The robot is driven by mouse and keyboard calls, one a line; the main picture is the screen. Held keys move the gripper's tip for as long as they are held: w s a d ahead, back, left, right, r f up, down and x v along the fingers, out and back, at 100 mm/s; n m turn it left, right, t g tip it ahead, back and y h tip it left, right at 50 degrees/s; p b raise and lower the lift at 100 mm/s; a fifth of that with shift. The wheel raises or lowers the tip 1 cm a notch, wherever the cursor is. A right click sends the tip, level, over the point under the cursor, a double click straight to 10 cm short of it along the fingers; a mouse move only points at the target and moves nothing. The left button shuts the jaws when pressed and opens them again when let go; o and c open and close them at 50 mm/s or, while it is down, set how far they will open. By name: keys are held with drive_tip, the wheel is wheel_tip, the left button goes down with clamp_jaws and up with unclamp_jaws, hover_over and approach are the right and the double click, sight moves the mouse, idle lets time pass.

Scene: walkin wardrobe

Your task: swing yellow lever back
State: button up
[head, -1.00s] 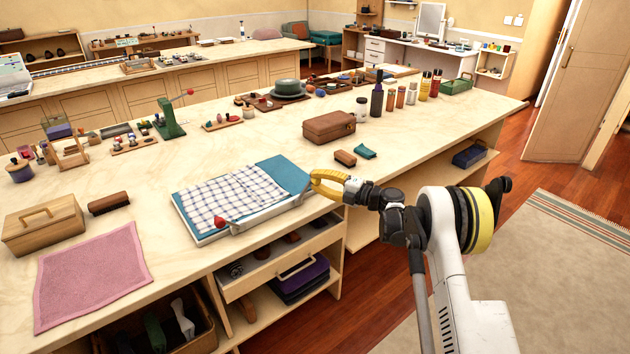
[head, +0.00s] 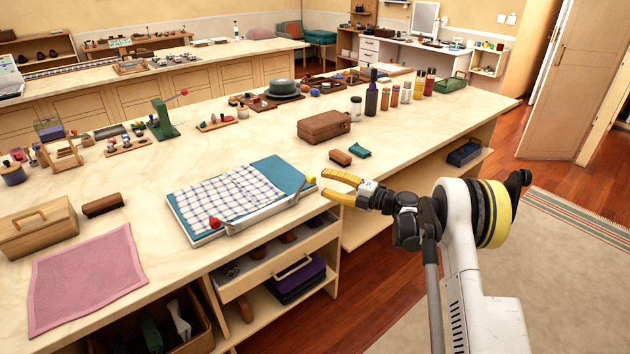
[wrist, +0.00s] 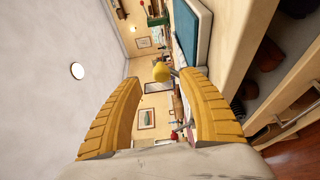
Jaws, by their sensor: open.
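The lever's round yellow knob (head: 311,180) sits at the right corner of a flat board (head: 205,238) with a teal pad (head: 285,173) and a checked cloth (head: 225,195). A metal bar with a red knob (head: 215,222) runs along the board's front edge. My gripper (head: 325,185) is open and empty, just right of the yellow knob and apart from it.
The counter has a brown case (head: 324,127), a small brush (head: 340,157) and a folded teal cloth (head: 360,151) behind my gripper. An open drawer (head: 275,262) juts out below the board. A pink cloth (head: 85,275) and wooden box (head: 40,228) lie left.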

drive_tip(key=v, duration=0.6)
drive_tip(key=shift+d, duration=0.2)
drive_tip(key=shift+s+r, duration=0.1)
drive_tip(key=w+d+r+m+t+h, duration=0.15)
drive_tip(key=r+m+t, duration=0.25)
drive_tip(key=r, duration=0.7)
drive_tip(key=w+d+r+m+t+h, duration=0.1)
drive_tip(key=d+r+m+t+h, duration=0.2)
drive_tip(key=r, duration=0.8)
drive_tip(key=s+d+r+m+t+h, duration=0.2)
drive_tip(key=s+d+r+m+h, duration=0.3)
drive_tip(key=s+r+m+h, duration=0.7)
drive_tip(key=s+a+f+m+g, duration=0.2)
drive_tip(key=s+f, duration=0.5)
drive_tip(key=s, duration=0.4)
drive_tip(key=s+a+f+m+g+y, duration=0.1)
drive_tip(key=s+a+f+m+g, duration=0.1)
drive_tip(key=s+f+m+g, duration=0.3)
drive_tip(key=s+a+f+m+g, duration=0.3)
drive_tip(key=s+f+g, duration=0.2)
drive_tip(key=s+f, duration=0.6)
drive_tip(key=s, duration=0.7)
drive_tip(key=shift+f, duration=0.25)
